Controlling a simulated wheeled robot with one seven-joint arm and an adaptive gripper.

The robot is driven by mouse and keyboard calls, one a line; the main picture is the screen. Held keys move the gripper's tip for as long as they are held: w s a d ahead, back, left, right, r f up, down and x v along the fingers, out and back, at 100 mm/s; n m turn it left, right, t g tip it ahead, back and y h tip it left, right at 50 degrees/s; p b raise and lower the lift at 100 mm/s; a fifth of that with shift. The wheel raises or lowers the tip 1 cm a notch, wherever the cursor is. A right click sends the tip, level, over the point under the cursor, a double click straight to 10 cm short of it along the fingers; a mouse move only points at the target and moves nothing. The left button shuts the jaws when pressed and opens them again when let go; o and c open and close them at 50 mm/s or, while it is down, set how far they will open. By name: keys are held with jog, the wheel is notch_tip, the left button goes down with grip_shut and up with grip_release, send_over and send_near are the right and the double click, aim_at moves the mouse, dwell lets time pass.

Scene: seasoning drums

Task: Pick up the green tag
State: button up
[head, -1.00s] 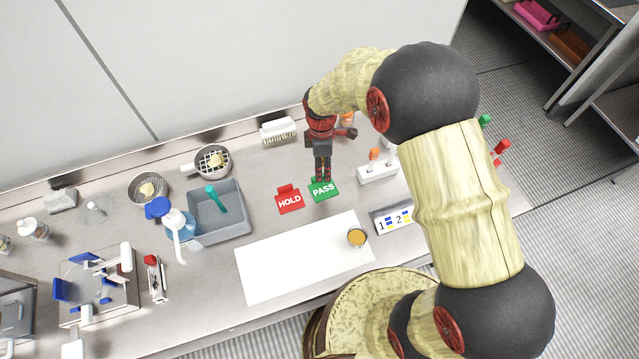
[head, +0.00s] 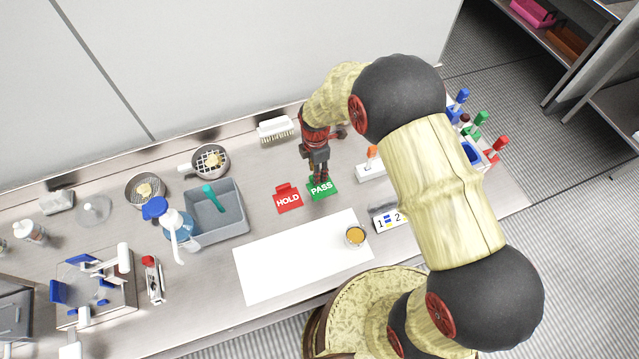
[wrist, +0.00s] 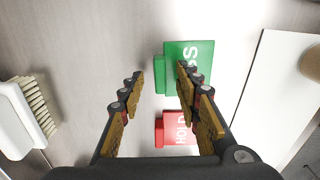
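The green tag (head: 322,188), lettered PASS, lies on the metal counter just right of the red HOLD tag (head: 288,199). My gripper (head: 319,180) points down at the green tag's back edge. In the wrist view, my gripper (wrist: 160,72) is open with nothing held. The green tag (wrist: 194,52) shows there with its narrow tab between the spread fingers; the right finger covers part of its face. I cannot tell how high the fingertips are above it. The red tag (wrist: 178,128) shows nearer the gripper's base, partly behind the right finger.
A white sheet (head: 290,262) with a small cup (head: 356,236) lies in front of the tags. A white brush (head: 275,130) is behind them and a grey bin (head: 222,222) is left. A white holder (head: 369,173) stands right. Bare counter lies between brush and tags.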

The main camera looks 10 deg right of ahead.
jog(key=shift+f, duration=0.35)
jog(key=shift+c, duration=1.1)
grip_shut()
